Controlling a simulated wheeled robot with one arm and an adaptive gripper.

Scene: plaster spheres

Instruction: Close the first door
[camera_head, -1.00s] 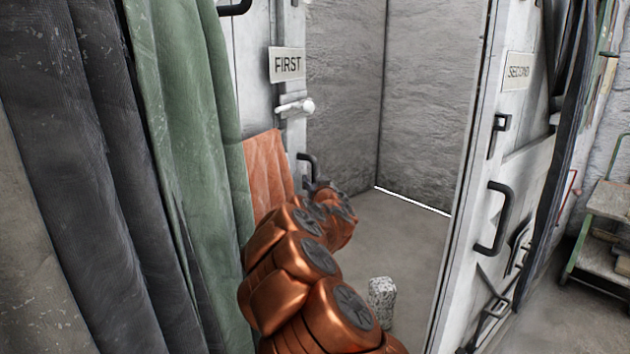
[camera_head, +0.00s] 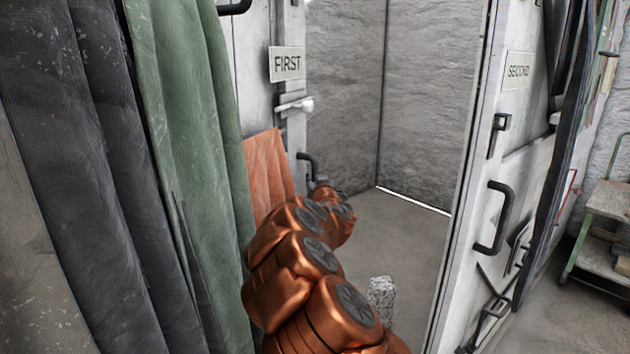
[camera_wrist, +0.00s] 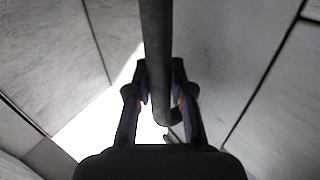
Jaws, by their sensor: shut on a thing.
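The first door (camera_head: 262,90) is a pale panel at the left of the opening, with a FIRST sign (camera_head: 286,64) and a white lever (camera_head: 295,106). A dark bar handle (camera_head: 306,160) sits low near its edge. My copper arm reaches up to this handle, and my gripper is mostly hidden there behind the arm in the head view. In the wrist view my gripper (camera_wrist: 160,95) has its fingers on both sides of the dark handle bar (camera_wrist: 157,45), shut on it. The first door stands away from the second door, with the gap between them open.
The second door (camera_head: 510,150), with its SECOND sign (camera_head: 518,70) and dark handle (camera_head: 494,218), stands at the right. Green and dark curtains (camera_head: 185,120) hang at the left. A speckled block (camera_head: 381,298) stands on the floor in the opening. A cart (camera_head: 605,210) is far right.

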